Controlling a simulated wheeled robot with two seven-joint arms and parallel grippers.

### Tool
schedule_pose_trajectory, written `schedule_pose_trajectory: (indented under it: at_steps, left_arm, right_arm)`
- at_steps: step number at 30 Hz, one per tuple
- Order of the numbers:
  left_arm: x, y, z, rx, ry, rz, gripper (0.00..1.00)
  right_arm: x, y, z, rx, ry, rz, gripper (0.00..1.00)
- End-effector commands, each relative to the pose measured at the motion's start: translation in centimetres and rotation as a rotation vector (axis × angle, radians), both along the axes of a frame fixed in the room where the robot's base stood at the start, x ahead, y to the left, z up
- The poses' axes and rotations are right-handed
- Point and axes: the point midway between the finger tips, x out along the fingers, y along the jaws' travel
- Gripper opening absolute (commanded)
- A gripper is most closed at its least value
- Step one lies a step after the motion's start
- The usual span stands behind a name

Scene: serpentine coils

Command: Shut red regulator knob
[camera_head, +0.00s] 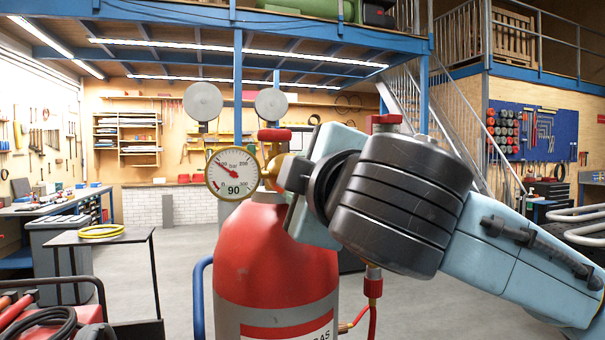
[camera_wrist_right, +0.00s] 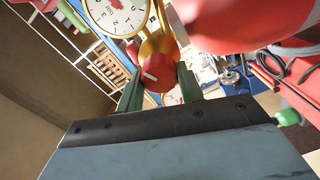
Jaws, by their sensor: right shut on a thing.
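The red regulator knob (camera_wrist_right: 158,74) with a white mark shows in the right wrist view, on a brass body below a round pressure gauge (camera_wrist_right: 116,14). The green fingers of my right gripper (camera_wrist_right: 161,88) stand on either side of it, shut on it. In the head view my right arm's wrist hides this knob and the fingers. The gauge also shows there (camera_head: 232,174), on top of the red gas cylinder (camera_head: 274,255). My left gripper is not in either view.
A red handwheel (camera_head: 274,135) and two grey discs (camera_head: 203,102) stand above the cylinder valve. A red hose fitting (camera_head: 373,285) hangs right of the cylinder. A table with a yellow coil (camera_head: 100,231) is at left. Open floor lies behind.

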Motion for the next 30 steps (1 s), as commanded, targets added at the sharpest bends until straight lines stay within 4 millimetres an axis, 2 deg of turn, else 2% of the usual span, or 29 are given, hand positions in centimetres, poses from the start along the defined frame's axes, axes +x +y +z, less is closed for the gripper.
schedule_pose_trajectory:
  at_steps: [30]
  left_arm:
    - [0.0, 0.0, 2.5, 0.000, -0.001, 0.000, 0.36]
  right_arm:
    - [0.0, 0.0, -0.2, -0.881, -0.287, 0.001, 0.14]
